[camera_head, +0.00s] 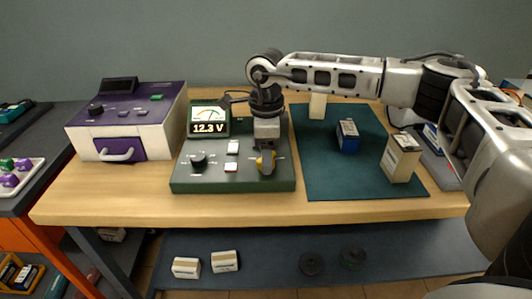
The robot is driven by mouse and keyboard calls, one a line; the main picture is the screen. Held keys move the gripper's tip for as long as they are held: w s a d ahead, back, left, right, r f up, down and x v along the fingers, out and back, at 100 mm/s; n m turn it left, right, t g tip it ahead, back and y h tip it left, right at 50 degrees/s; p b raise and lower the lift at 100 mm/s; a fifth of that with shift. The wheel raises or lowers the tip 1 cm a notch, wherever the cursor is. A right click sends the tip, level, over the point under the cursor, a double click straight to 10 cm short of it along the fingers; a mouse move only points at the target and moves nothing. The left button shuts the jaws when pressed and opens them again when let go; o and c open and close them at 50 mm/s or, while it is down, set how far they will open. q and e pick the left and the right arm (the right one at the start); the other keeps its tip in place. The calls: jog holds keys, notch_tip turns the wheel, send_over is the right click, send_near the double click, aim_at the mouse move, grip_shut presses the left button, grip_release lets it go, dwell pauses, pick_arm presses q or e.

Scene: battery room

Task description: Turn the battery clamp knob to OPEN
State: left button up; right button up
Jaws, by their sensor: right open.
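The green test console (208,181) stands on the wooden workbench and has a meter reading 12.3 V (208,121). My right gripper (266,168) points down over the right part of the console, with its jaws open. My left gripper is out of view.
A purple and white device (125,120) stands left of the console. To the right, a teal mat (325,178) holds a blue battery (347,136) and a cream battery (403,157). My right arm spans above the mat. The mat's front part is clear.

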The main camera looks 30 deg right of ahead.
jog(key=shift+f, duration=0.5)
jog(key=shift+c, duration=0.4)
jog(key=c, duration=0.9)
